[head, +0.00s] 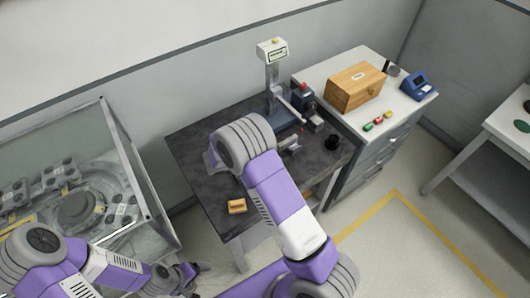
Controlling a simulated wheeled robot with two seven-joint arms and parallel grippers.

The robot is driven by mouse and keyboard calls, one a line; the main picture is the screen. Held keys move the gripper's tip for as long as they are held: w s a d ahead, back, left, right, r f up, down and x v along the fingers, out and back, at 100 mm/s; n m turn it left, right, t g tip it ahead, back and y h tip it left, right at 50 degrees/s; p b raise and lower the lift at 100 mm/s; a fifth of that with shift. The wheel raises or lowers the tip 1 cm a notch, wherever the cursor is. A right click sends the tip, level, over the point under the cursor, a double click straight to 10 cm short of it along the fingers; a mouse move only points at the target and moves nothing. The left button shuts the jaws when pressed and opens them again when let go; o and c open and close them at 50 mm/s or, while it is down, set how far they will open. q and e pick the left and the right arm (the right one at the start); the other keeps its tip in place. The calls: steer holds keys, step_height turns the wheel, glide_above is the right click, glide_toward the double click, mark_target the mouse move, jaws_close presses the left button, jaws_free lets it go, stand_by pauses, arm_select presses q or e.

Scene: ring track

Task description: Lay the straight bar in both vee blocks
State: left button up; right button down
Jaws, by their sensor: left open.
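My left gripper (190,273) is low at the left, in front of the dark-topped table (205,185); it is open, with nothing seen between its fingers. My right arm reaches over the table and its bulky joint covers much of the top; its gripper is hidden. A small grey metal piece (290,143) on the table, just right of that joint, may be a vee block, but it is too small to be sure. I cannot make out the straight bar or a second vee block.
A measuring stand (273,75) stands at the table's back. A small orange block (237,206) lies near the front edge, a dark cup (332,142) at the right. A white cabinet (348,57) with a wooden box (355,86) adjoins. A glass-walled case (138,170) is at the left.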

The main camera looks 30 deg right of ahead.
stand_by(0.3)
steer(key=shift+f, duration=0.2)
steer(key=c, duration=0.9)
jaws_free()
steer(key=shift+o, duration=0.2)
steer(key=shift+r, duration=0.2)
steer(key=p+v, duration=0.1)
steer(key=v, duration=1.1)
steer(key=shift+r, duration=0.1)
